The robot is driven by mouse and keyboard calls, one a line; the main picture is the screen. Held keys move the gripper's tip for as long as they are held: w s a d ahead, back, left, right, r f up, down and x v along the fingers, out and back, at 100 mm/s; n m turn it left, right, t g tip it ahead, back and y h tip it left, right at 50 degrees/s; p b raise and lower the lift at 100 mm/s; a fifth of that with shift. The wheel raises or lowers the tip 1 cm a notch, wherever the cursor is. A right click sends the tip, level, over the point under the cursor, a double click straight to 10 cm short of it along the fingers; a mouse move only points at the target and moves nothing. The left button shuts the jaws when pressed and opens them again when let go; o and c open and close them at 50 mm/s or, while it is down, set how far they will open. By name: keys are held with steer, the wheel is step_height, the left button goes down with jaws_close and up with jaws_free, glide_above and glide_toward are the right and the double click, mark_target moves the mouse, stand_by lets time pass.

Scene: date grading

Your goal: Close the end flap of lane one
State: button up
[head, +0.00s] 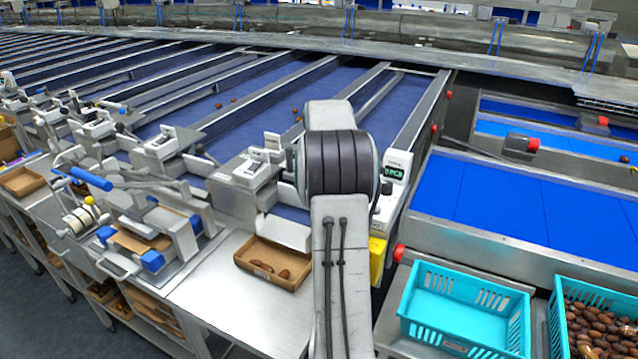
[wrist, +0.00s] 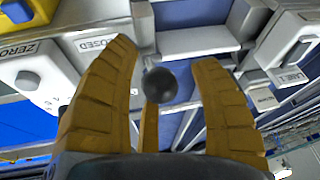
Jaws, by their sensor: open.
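A label (wrist: 97,43) partly hidden by the left finger reads "...OSED". A small label on the right (wrist: 292,78) seems to name a lane, but its number is unclear. In the head view my arm hides my gripper, the knob and the flap in front of the rightmost blue lane (head: 408,92).
A white box marked ZERO (wrist: 38,75) stands left in the wrist view. In the head view, a cardboard tray (head: 250,262) with dates lies left of my arm. An empty turquoise crate (head: 405,318) and a crate of dates (head: 553,318) stand right, below a blue belt (head: 520,215).

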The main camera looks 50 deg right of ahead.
steer(key=v, duration=1.2)
stand_by(0.7)
steer(key=s+a+f+n+g+y, duration=0.25)
steer(key=s+a+f, duration=0.4)
steer(key=f, duration=0.45)
steer(key=s+a+n+t, duration=0.1)
steer(key=s+a+n, duration=0.2)
steer(key=a, duration=0.6)
steer(key=s+a+r+n+t, duration=0.1)
steer(key=s+a+n, duration=0.2)
steer(key=a, duration=0.7)
steer(key=s+a+n+t, duration=0.1)
steer(key=s+a+n, duration=0.2)
steer(key=s+a, duration=0.3)
steer(key=a, duration=0.3)
steer(key=shift+a+r+y, duration=0.35)
steer(key=shift+a+r, duration=0.05)
